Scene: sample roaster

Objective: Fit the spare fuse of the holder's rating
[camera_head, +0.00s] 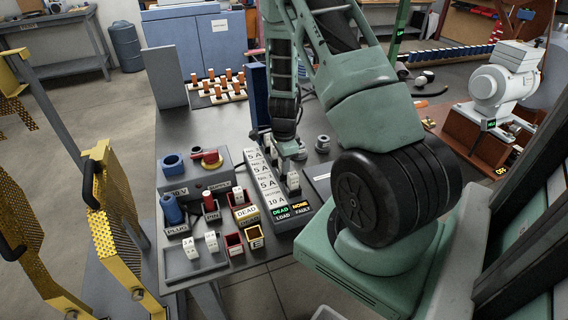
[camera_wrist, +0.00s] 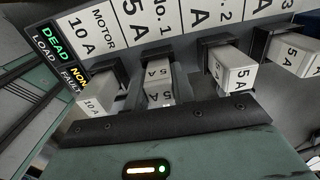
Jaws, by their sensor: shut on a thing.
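The fuse board (camera_head: 262,180) stands on the bench with labels No. 3, No. 2 and No. 1 at 5 A and MOTOR at 10 A. Its display reads DEAD and NONE. My gripper (camera_head: 287,150) reaches down over the board and is shut on a white 5 A fuse (camera_wrist: 158,72) at the No. 1 holder; how fully that fuse is seated is unclear. The 10 A fuse (camera_wrist: 97,100) sits at MOTOR, and other 5 A fuses stand at No. 2 (camera_wrist: 235,70) and No. 3 (camera_wrist: 292,52). Two white fuses (camera_head: 190,248) (camera_head: 211,241) stand in a grey tray (camera_head: 183,272).
A red bin (camera_head: 233,244) and a yellow bin (camera_head: 255,237) stand left of the board. A supply box (camera_head: 180,185) with a red-handled knob, a blue plug (camera_head: 171,209) and a red tester (camera_head: 210,206) stand beyond. A blue upright panel (camera_head: 259,95) is close behind my gripper.

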